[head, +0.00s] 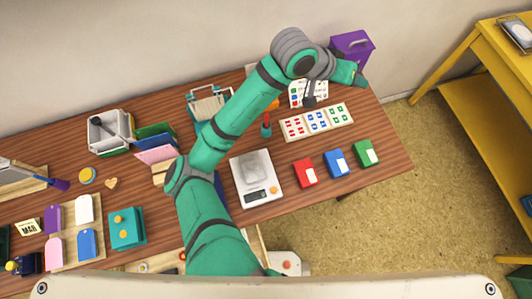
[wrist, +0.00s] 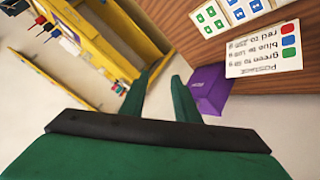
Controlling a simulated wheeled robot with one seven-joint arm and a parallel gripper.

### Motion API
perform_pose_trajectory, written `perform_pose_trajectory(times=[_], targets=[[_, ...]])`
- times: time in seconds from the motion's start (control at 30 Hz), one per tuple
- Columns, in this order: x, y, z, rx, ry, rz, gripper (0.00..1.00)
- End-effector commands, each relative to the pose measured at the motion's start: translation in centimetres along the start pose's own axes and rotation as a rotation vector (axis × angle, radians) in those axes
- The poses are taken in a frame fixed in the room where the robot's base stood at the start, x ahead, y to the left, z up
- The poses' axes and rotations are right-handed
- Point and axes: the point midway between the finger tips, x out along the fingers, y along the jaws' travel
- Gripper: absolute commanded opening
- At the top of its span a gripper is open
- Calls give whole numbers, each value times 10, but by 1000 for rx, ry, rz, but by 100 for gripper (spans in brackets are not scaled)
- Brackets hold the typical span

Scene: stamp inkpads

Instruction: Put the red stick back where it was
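My gripper (head: 360,79) is at the far right end of the table, beside the purple bin (head: 352,45). In the wrist view my gripper (wrist: 160,82) has its two green fingers apart, with nothing between them. A small upright piece with a red upper part (head: 266,119) and a dark teal lower end stands on the table left of the stamp board; I cannot tell whether it is the red stick. A dark, stick-like piece (head: 309,101) shows in front of the colour card. My arm hides part of the table's middle.
The colour card (wrist: 265,50) lists red, blue and green. The board with coloured stamps (head: 317,121) lies before it. Red (head: 305,173), blue (head: 337,163) and green (head: 366,153) pads lie near a white scale (head: 256,205). A yellow shelf (head: 480,75) stands right, across open floor.

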Motion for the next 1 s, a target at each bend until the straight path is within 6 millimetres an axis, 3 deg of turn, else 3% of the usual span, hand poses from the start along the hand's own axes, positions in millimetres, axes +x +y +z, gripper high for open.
perform_pose_trajectory(times=[0.1, 0.23, 0.57, 0.77, 1.0], targets=[[10, 27, -20, -30, 144, 95, 29], [13, 45, -39, -69, 295, 167, 29], [8, 51, -58, -207, 621, 241, 29], [3, 33, -43, -315, 800, 208, 29], [0, -1, 5, -432, 959, 84, 29]])
